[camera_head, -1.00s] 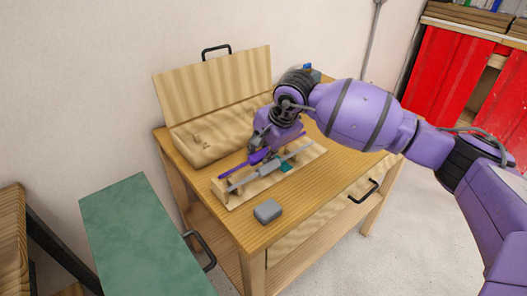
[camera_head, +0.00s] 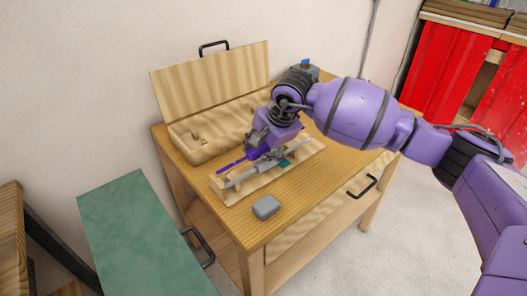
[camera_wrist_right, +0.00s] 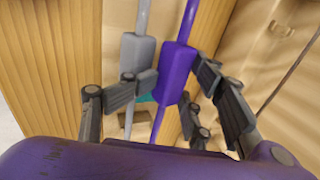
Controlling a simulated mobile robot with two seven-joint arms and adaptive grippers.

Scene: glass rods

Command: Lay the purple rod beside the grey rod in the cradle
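The purple rod (camera_head: 231,166), with a thick purple block on it, lies along the back side of the grey rod (camera_head: 240,179). The grey rod rests on the supports of the wooden cradle (camera_head: 255,188). In the right wrist view the purple rod's block (camera_wrist_right: 176,72) sits between my right gripper's (camera_wrist_right: 178,78) fingers, which appear closed against its sides. The grey rod's block (camera_wrist_right: 137,52) is close at its left. In the head view my right gripper (camera_head: 258,149) hides part of the purple rod. Whether that rod touches the cradle is unclear. My left gripper is out of view.
An open wooden box (camera_head: 200,149) with its lid raised stands behind the cradle. A small grey block (camera_head: 266,207) lies in front on the table. A teal piece (camera_head: 285,162) sits at the cradle. The table's front right top (camera_head: 330,172) is clear.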

